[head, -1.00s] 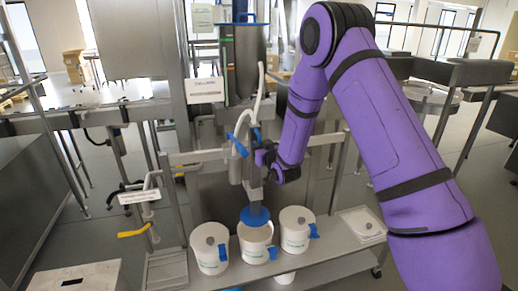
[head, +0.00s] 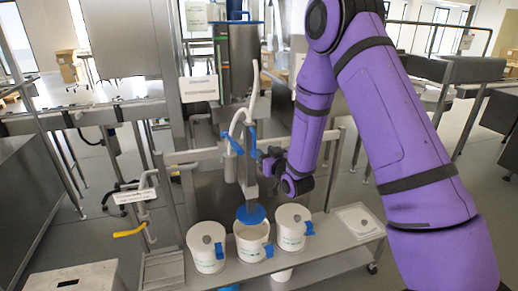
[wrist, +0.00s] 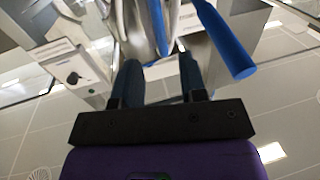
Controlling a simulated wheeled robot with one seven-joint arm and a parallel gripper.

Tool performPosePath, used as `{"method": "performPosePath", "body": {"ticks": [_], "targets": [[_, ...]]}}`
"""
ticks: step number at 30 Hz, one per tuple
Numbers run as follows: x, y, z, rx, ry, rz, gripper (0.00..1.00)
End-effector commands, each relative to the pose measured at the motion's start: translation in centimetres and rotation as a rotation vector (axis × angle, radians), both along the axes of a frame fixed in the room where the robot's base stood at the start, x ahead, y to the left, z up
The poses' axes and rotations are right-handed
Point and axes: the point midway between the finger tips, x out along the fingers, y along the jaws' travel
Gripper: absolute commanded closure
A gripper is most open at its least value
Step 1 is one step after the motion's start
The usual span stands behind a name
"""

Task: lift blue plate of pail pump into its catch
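The round blue plate (head: 251,214) sits at the lower end of the pail pump's upright grey pipe (head: 247,180). It is above the back part of the open middle white pail (head: 253,249); the exact gap is hard to tell. Blue handles (head: 233,144) and a white hose (head: 252,98) are higher on the pump. My gripper (head: 268,162) is just right of the pipe, above plate height. In the wrist view its two dark fingers (wrist: 160,72) stand apart with nothing clearly held between them. The pump's pale parts and a blue bar (wrist: 225,40) lie beyond the fingertips. I cannot make out the catch.
Lidded white pails (head: 207,255) and (head: 292,234) flank the middle one on a steel shelf (head: 340,241). A steel rail frame (head: 333,165) stands around the pump. A yellow-handled valve (head: 131,231) is at left.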

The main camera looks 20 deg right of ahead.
Motion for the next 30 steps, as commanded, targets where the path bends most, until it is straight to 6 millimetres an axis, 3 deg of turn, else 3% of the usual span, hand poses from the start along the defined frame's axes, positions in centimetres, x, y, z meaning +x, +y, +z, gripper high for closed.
{"method": "performPosePath", "body": {"ticks": [7, 23, 26, 30], "targets": [[-2.3, -0.4, 0.1, 0.000, -0.002, 0.000, 0.61], [-2.5, -0.5, 0.2, -0.001, 0.001, -0.001, 0.61], [-2.4, -0.6, 1.0, -0.007, 0.017, -0.005, 0.61], [-2.4, -1.0, 3.5, -0.029, 0.076, -0.021, 0.61]]}}
